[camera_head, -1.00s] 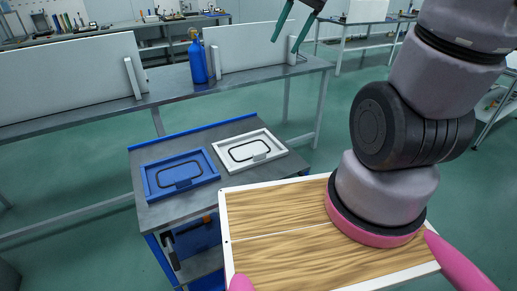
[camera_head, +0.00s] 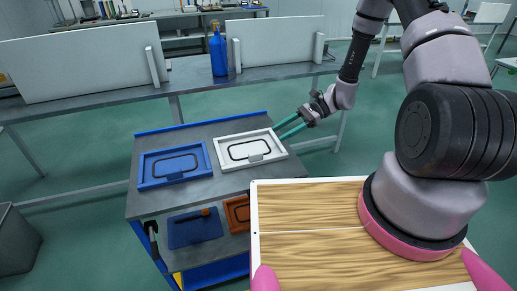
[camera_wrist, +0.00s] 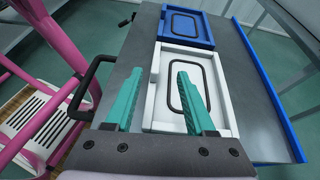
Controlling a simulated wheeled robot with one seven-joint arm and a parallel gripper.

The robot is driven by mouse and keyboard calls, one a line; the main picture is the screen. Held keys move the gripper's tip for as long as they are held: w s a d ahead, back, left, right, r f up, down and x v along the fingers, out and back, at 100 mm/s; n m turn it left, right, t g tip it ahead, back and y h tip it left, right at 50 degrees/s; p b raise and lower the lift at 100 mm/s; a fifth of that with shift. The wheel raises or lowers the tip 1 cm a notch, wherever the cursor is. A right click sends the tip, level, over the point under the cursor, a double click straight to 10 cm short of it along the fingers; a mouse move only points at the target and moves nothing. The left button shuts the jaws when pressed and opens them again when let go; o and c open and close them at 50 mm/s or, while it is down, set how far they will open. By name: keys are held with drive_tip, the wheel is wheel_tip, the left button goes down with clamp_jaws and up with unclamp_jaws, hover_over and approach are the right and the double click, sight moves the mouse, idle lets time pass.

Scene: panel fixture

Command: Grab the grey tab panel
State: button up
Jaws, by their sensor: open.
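A white-framed panel (camera_head: 232,141) lies flat on the cart top, with a black rounded loop on its face and a small grey tab (camera_head: 256,158) at its front edge. The panel also fills the middle of the wrist view (camera_wrist: 160,113). My gripper (camera_head: 288,126) is open, with two teal fingers reaching in from the right to the panel's right end. In the wrist view, my gripper (camera_wrist: 158,78) has one finger over the panel and the other beside its left edge. Nothing is between the fingers. Contact with the panel cannot be told.
A blue panel (camera_head: 147,171) lies just left of the white one. The grey cart top (camera_head: 180,199) has a blue rear rail (camera_head: 200,122); bare surface lies behind the panels. A black handle (camera_wrist: 91,86) stands at the cart's end. An orange panel (camera_head: 231,219) sits on the lower shelf.

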sight(256, 153)
drive_tip(key=shift+s+f+m+y, duration=0.15)
drive_tip(key=shift+f+m, duration=0.1)
drive_tip(key=shift+f, duration=0.4)
drive_tip(key=shift+s+f+m+y, duration=0.15)
drive_tip(key=shift+f+m, duration=0.1)
drive_tip(key=shift+f, duration=0.35)
drive_tip(key=x, duration=1)
drive_tip(key=shift+a+f, duration=0.15)
drive_tip(key=shift+f, duration=0.25)
clamp_jaws()
